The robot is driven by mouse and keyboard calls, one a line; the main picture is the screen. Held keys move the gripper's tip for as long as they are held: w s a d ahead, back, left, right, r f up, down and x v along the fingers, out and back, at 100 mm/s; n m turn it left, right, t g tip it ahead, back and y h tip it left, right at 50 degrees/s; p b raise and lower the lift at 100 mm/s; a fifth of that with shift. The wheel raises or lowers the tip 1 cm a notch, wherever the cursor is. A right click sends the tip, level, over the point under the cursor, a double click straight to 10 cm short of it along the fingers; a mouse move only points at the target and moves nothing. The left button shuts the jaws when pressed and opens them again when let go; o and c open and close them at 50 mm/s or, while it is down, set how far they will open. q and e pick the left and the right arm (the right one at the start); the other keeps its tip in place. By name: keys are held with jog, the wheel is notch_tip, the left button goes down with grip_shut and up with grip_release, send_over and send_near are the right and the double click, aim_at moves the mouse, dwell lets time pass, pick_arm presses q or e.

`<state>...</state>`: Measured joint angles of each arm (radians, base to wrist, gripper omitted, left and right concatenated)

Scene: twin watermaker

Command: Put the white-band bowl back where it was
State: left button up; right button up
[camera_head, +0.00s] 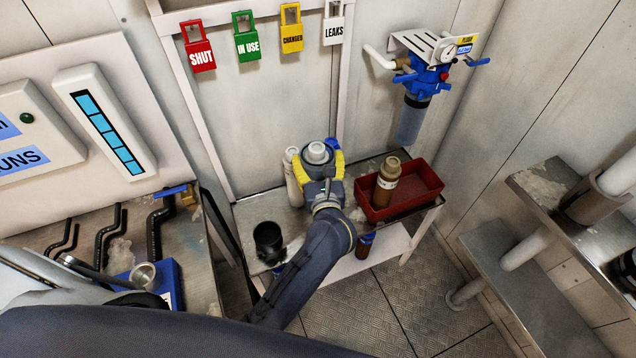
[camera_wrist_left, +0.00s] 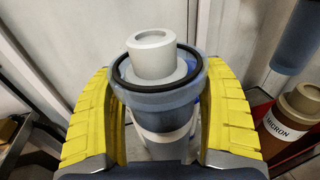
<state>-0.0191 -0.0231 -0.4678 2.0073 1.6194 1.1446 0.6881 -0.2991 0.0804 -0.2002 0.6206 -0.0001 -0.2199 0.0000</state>
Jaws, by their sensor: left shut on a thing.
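My left gripper (camera_head: 320,163) has its yellow fingers on both sides of a bluish clear bowl (camera_wrist_left: 160,100) and is shut on it, above the bench by the back wall. The bowl is upright, with a black ring at its open mouth. A pale grey-white cartridge (camera_wrist_left: 153,53) stands up out of the mouth; its top also shows in the head view (camera_head: 317,151). My right gripper is not in view.
A red tray (camera_head: 427,180) with a brown cartridge (camera_head: 387,182) is right of the gripper. A black cup (camera_head: 268,240) stands at the bench's left; a white bottle (camera_head: 294,178) is close to the gripper's left. A blue filter unit (camera_head: 425,75) hangs on the wall.

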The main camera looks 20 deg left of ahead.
pick_arm(q)
notch_tip(320, 180, down, 9)
dwell(0.7)
jog(key=shift+f, duration=0.15)
jog(key=o, duration=1.5)
jog(key=shift+f, duration=0.1)
jog(key=shift+o, duration=0.2)
jog(key=v, duration=1.2)
